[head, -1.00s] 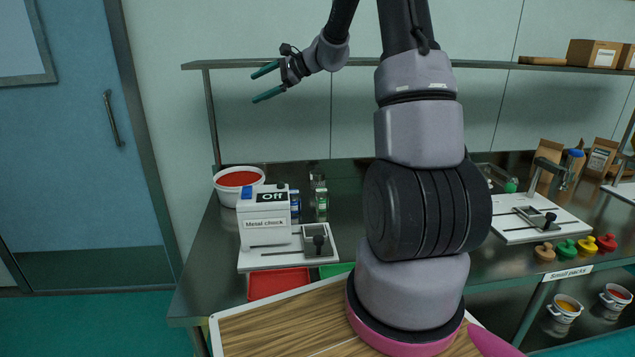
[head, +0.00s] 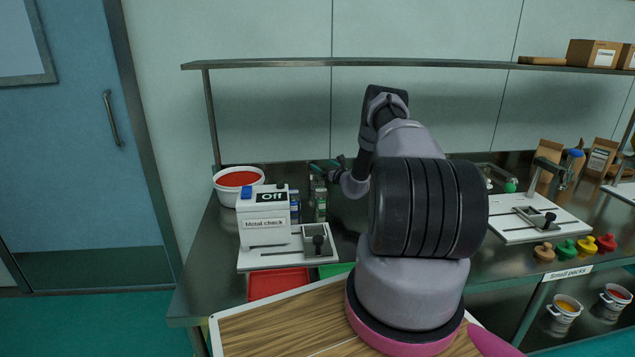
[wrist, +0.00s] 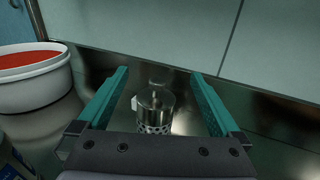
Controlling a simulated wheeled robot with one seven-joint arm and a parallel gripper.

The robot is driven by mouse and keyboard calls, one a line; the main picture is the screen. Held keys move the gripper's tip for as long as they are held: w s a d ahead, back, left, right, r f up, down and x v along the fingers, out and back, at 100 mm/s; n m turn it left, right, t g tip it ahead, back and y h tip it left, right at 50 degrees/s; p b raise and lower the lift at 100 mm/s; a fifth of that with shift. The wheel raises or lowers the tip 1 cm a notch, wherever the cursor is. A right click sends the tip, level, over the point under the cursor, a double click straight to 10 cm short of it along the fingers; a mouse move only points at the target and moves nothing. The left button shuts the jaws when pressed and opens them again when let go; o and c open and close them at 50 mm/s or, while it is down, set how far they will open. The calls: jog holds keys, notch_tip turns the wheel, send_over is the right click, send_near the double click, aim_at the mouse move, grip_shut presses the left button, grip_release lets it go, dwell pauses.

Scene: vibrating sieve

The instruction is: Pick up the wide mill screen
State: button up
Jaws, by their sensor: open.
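A metal cylinder with a perforated band near its base, which looks like the wide mill screen (wrist: 155,108), stands upright on the shiny steel counter in the wrist view. A small white tab shows on its left side. My gripper (wrist: 161,80) is open and empty. Its two teal fingers appear to the left and right of the cylinder, with visible gaps on both sides. I cannot tell how far above it they are. In the head view my gripper (head: 324,167) is low over the back of the counter, and the screen is not clearly visible there.
A white tub of red contents (head: 238,184) stands left; it also shows in the wrist view (wrist: 35,85). The metal check box (head: 264,219) and small jars (head: 321,205) stand in front. The wall is close behind, and a shelf (head: 280,64) runs above.

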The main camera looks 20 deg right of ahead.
aim_at(321, 178)
notch_tip(321, 178, down, 7)
jog(key=shift+f, duration=0.1)
jog(key=shift+w+a+r, duration=0.15)
jog(key=shift+w+r, duration=0.1)
jog(key=shift+w, duration=0.35)
jog(key=shift+w+a, duration=0.2)
jog(key=shift+w, duration=1.35)
jog(key=shift+w+a, duration=0.2)
jog(key=shift+w, duration=1.35)
jog(key=shift+r, duration=0.1)
grip_shut()
jog(key=shift+r, duration=0.1)
